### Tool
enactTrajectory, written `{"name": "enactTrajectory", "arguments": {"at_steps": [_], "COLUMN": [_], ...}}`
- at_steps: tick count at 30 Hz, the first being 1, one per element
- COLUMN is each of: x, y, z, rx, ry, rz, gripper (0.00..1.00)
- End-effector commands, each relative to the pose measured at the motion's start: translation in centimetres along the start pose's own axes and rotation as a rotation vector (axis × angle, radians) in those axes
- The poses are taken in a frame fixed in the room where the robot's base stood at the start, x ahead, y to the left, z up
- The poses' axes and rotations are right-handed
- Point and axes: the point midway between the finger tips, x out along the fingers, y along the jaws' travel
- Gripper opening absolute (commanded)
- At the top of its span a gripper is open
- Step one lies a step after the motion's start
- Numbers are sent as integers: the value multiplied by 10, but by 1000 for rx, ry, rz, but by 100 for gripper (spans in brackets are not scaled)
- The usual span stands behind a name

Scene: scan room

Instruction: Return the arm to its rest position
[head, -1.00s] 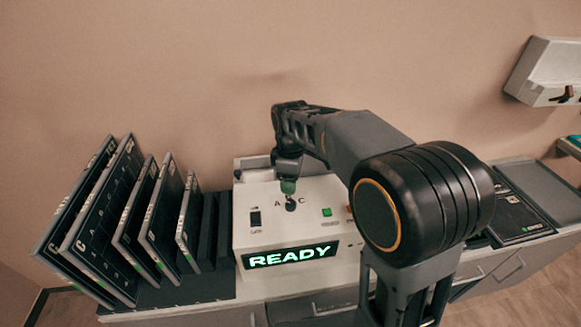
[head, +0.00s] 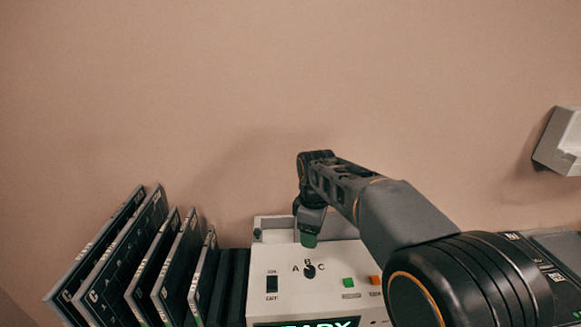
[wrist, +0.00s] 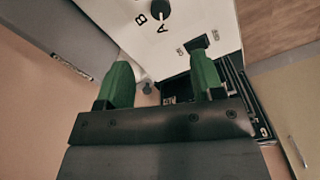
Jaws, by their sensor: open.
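My arm reaches over a white control box (head: 318,284) from the right. My gripper (head: 309,240) is raised above the back of the box in the head view. In the wrist view my gripper (wrist: 163,82) has two green fingers spread apart with nothing between them. The black selector knob (head: 309,271) with letters A, B and C is on the box top, apart from the fingers. The knob also shows in the wrist view (wrist: 160,10). The lit display on the box front is cut off by the lower picture edge.
Several dark panels (head: 125,255) stand tilted in a rack left of the box. A green button (head: 348,283) and an orange button (head: 375,280) are on the box top. A wall-mounted grey unit (head: 562,142) is at the far right.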

Motion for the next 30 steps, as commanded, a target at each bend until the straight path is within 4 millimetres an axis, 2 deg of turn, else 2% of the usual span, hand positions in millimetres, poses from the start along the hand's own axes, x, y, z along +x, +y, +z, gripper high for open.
{"name": "enactTrajectory", "arguments": {"at_steps": [2,4,7,12,18,24,30], "x": [0,9,26,36,42,43,31], "y": [3,2,-9,-46,-90,-116,-118], "z": [-2,-1,8,49,98,125,132], "rx": [68,167,355,750,1069,1149,1167], "ry": [10,14,19,90,200,265,310], "rz": [15,18,22,73,132,178,213], "gripper": [61,61,61,61,61,61,61]}}
